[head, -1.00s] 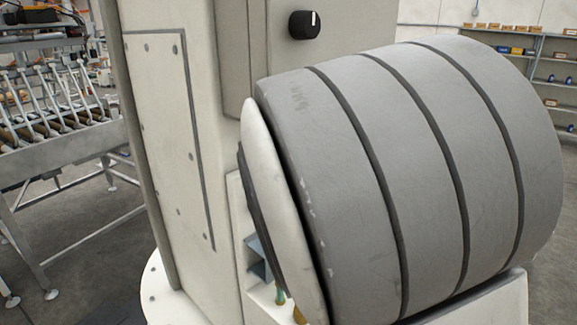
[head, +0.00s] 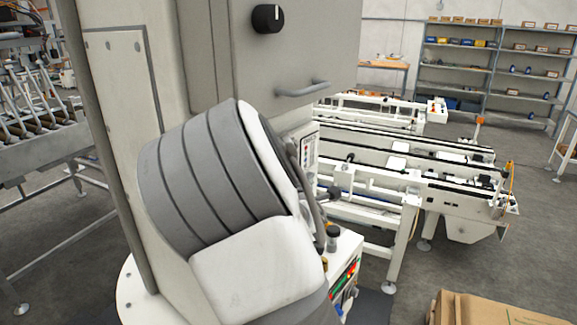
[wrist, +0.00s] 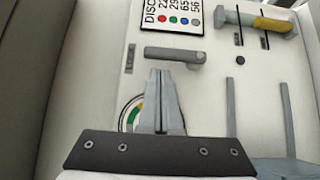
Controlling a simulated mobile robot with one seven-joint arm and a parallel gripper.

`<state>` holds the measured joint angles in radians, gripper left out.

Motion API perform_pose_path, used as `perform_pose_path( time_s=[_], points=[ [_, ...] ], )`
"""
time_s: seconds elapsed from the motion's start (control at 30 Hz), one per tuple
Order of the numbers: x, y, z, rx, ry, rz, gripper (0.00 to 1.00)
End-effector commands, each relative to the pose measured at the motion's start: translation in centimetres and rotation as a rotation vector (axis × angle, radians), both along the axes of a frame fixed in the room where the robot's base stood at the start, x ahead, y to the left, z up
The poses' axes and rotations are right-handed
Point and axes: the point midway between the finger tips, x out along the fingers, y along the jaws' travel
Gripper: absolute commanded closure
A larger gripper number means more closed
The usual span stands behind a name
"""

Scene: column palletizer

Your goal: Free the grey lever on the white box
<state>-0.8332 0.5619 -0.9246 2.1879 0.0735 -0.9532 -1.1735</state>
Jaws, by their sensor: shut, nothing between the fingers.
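In the wrist view a grey lever (wrist: 173,54) lies roughly level on the face of the white box (wrist: 110,85), its rounded end at the right. My gripper (wrist: 160,73) is shut and empty. Its fingertips are just below the lever's middle in the picture; I cannot tell whether they touch it. A round gauge with a coloured rim (wrist: 131,112) is partly hidden behind the fingers. In the head view my arm hides the gripper and the lever.
A sign with coloured dots (wrist: 170,14) is above the lever. A grey and yellow handle (wrist: 256,22) sits at upper right, and two grey upright bars (wrist: 231,112) stand at right. In the head view are a white conveyor frame (head: 410,175) and a cardboard box (head: 500,308).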

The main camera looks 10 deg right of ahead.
Motion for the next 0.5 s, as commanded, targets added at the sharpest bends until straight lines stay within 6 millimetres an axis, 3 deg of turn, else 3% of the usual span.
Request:
perform_pose_path(
  time_s=[0.5],
  points=[
    [0.71,-0.79,-0.01,0.000,0.000,0.002,1.00]
  ],
)
